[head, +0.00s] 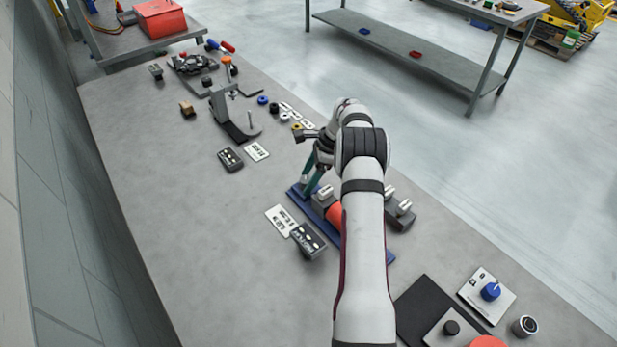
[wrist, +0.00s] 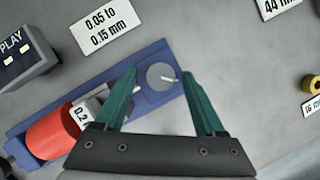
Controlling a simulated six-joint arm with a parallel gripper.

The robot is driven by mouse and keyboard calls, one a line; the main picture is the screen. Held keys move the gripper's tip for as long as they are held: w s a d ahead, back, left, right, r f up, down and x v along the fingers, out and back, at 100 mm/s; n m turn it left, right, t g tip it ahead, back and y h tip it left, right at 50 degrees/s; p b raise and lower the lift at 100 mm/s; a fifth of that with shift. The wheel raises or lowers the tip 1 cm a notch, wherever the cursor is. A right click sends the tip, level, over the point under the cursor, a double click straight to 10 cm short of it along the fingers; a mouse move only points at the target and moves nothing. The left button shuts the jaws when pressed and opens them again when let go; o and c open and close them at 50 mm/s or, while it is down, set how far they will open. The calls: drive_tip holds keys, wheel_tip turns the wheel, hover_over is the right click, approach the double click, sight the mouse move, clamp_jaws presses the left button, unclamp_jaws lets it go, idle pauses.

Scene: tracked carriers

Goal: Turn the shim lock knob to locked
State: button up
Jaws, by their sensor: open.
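My gripper (wrist: 158,74) is open and empty, its teal fingers pointing down over one end of a blue base (wrist: 50,117). In the wrist view a round grey disc (wrist: 158,80) with a short white mark at its right lies on that end, between the fingertips. I cannot tell whether the fingers touch it. In the head view my gripper (head: 308,182) hides that end of the blue base (head: 379,253). A blue knob (head: 490,291) with a light pointer stands on a white plate (head: 477,301) at lower right, away from the gripper. Its lettering is too small to read.
A red cylinder (wrist: 58,134) and a block marked 0.2 (wrist: 84,112) sit on the blue base. A card reading "0.05 to 0.15 mm" (wrist: 104,27) and a dark PLAY display (wrist: 22,48) lie beside it. The bench's left side (head: 170,240) is clear.

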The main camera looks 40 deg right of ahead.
sight(303, 182)
clamp_jaws()
drive_tip(key=shift+w+n+g+y, duration=0.15)
drive_tip(key=shift+n+g, duration=0.25)
drive_tip(key=shift+n, duration=0.75)
drive_tip(key=shift+w+n+g+y, duration=0.1)
drive_tip(key=shift+n+g+y, duration=0.25)
drive_tip(key=shift+n, duration=0.8)
unclamp_jaws()
drive_tip(key=shift+s, duration=0.1)
drive_tip(key=shift+r, duration=0.15)
drive_tip(key=r, duration=0.4)
drive_tip(key=shift+s+d+r, duration=0.25)
drive_tip(key=shift+s+r, duration=0.05)
drive_tip(key=s+d+r, duration=0.4)
drive_tip(key=s+r, duration=0.2)
drive_tip(key=s, duration=0.3)
drive_tip(key=shift+s+d, duration=0.4)
